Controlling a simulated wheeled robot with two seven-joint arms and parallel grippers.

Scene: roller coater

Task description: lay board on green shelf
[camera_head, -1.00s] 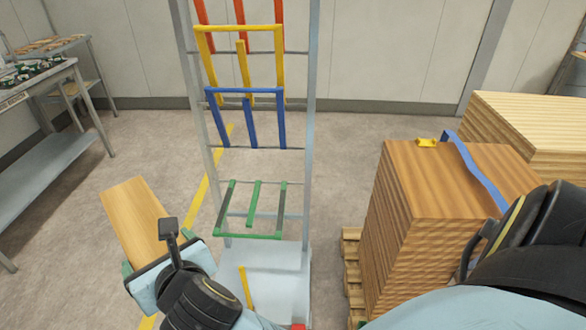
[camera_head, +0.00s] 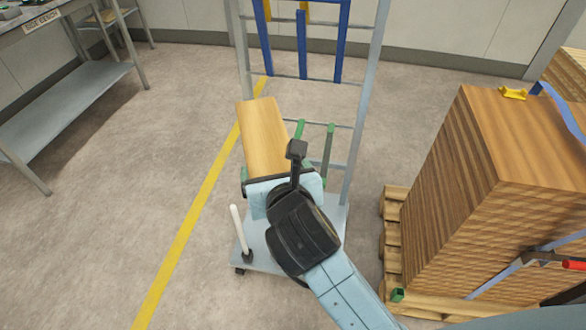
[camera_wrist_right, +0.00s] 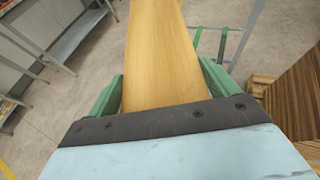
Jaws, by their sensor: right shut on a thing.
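My right gripper (camera_head: 282,176) is shut on the near end of a light wooden board (camera_head: 262,135); its green fingers grip the board's two sides in the wrist view (camera_wrist_right: 160,88). The board points away from me. In the head view it covers the left part of the green shelf, whose green bars (camera_head: 328,152) show just right of it. In the wrist view the green bars (camera_wrist_right: 222,46) are right of the board and apart from it in the picture. I cannot tell the board's height over the shelf. My left gripper is not in view.
The grey rack (camera_head: 364,110) has blue bars (camera_head: 302,45) above the green ones and a wheeled base (camera_head: 268,252) with a white upright post (camera_head: 239,228). A stack of brown boards (camera_head: 470,190) on a pallet (camera_head: 394,235) stands right. Floor at left is open.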

